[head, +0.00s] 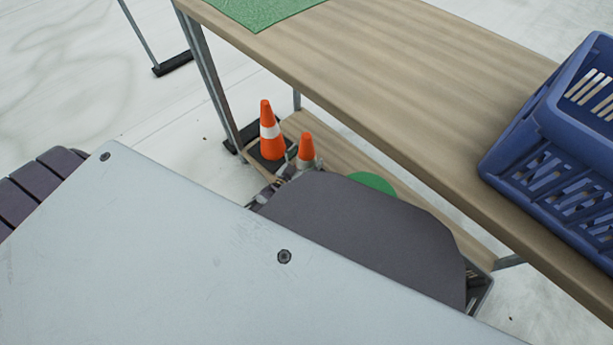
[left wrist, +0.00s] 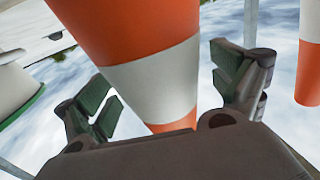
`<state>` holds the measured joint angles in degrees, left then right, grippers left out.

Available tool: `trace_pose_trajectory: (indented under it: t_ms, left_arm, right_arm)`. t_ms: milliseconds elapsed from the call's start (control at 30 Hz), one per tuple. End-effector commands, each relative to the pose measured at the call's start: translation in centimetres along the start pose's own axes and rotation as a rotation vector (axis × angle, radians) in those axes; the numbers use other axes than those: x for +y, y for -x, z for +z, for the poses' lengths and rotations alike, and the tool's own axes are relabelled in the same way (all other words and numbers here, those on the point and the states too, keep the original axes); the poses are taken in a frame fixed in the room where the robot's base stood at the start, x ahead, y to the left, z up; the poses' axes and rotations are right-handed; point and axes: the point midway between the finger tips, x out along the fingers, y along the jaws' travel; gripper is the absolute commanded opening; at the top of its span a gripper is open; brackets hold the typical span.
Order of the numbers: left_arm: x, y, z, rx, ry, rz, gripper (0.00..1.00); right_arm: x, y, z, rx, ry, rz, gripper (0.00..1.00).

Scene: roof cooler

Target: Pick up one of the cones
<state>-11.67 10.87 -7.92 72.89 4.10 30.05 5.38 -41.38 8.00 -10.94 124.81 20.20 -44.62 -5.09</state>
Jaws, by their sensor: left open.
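Two orange cones with white bands stand on the lower shelf in the head view. The left cone (head: 268,133) is on a dark base, and the right cone (head: 306,147) is partly hidden by my arm and gripper. My left gripper (head: 285,170) is at the right cone, low down, and partly hidden by my arm. In the left wrist view, my left gripper (left wrist: 165,92) is open, with a cone (left wrist: 150,70) between its spread fingers. Gaps show between this cone and the fingers. The other cone (left wrist: 309,60) stands at the right edge. My right gripper is out of view.
The wooden table top (head: 400,70) overhangs the lower shelf (head: 335,150). A blue crate (head: 545,170) stands on the table top at the right, and a green mat (head: 262,8) lies at the back left. A green disc (head: 372,182) is right of the cones. A metal leg (head: 208,75) stands behind them.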

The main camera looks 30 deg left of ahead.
Motion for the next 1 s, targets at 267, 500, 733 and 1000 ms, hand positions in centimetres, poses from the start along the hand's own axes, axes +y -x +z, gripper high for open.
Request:
trace_pose_trajectory:
  t_ms: [267, 500, 733, 1000]
  left_arm:
    - [-0.01, 0.01, 0.0, 0.0, 0.0, 0.0, 0.83]
    - [-0.01, 0.02, 0.01, 0.0, 0.0, 0.0, 0.52]
    - [-0.01, 0.02, 0.01, 0.0, 0.0, 0.0, 0.23]
    - [-0.03, -0.08, -0.18, 0.004, 0.0, 0.0, 0.04]
  right_arm:
    - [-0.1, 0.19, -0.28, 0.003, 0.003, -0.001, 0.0]
    - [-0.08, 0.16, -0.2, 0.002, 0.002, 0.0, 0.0]
    - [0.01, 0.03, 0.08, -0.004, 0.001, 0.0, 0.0]
    - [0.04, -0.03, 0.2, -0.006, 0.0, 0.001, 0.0]
